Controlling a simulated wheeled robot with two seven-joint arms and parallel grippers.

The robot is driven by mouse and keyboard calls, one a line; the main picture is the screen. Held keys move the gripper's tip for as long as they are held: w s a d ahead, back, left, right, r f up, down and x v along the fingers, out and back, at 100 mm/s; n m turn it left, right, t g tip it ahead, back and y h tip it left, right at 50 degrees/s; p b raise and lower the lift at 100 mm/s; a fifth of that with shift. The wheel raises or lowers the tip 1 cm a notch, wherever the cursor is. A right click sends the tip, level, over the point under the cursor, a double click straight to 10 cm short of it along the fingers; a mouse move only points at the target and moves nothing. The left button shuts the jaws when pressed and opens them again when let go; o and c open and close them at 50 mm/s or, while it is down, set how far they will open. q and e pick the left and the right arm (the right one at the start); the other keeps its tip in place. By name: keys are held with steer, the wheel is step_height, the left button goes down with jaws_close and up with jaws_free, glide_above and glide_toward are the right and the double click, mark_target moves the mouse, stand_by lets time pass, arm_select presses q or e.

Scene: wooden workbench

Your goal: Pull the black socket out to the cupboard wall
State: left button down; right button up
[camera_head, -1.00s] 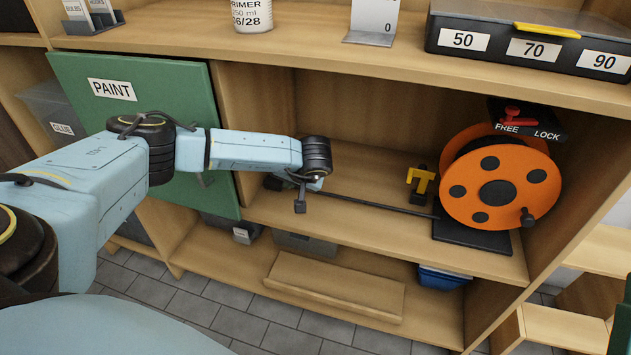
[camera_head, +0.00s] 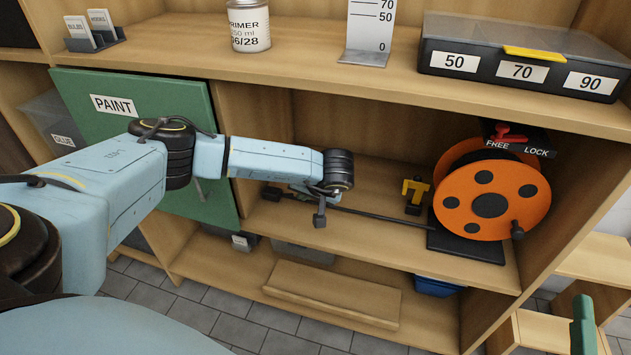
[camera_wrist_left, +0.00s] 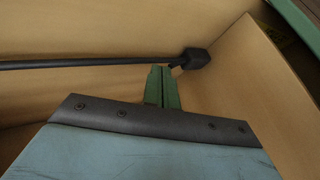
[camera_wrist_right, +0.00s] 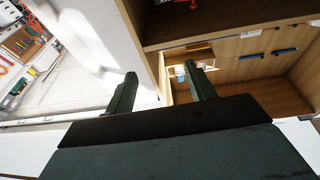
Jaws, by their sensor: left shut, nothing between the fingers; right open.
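The black socket (camera_head: 271,193) sits at the left end of the black cable (camera_head: 380,213) on the cupboard shelf. In the left wrist view the socket (camera_wrist_left: 196,58) is right beside the wooden cupboard wall (camera_wrist_left: 245,85); I cannot tell whether they touch. The cable runs right to the orange reel (camera_head: 490,204). My left gripper (camera_head: 300,193) is shut and empty, just right of the socket; its fingertips (camera_wrist_left: 162,70) show close to the socket and cable. My right gripper (camera_wrist_right: 160,72) is open and empty, away from the shelf; one green finger shows at the head view's lower right.
A yellow clamp-like piece (camera_head: 415,190) stands left of the reel. A red lever (camera_head: 510,136) with FREE and LOCK labels sits above the reel. The green PAINT door (camera_head: 140,115) is at the left. The shelf above (camera_head: 320,60) limits height.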

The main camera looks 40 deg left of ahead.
arm_select(q)
steer(key=p+v, duration=0.1)
steer(key=v, duration=0.2)
steer(key=shift+d+r, duration=0.15)
steer(key=shift+r, duration=0.05)
steer(key=shift+p+v, duration=0.9)
steer(key=shift+v, duration=0.85)
arm_select(e)
steer(key=s+d+f+g+h, duration=0.2)
steer(key=f+g, duration=0.6)
steer(key=f, duration=0.4)
steer(key=shift+d+f+g+h, duration=0.2)
steer(key=shift+d+g+h, duration=0.1)
steer(key=shift+d+h, duration=0.25)
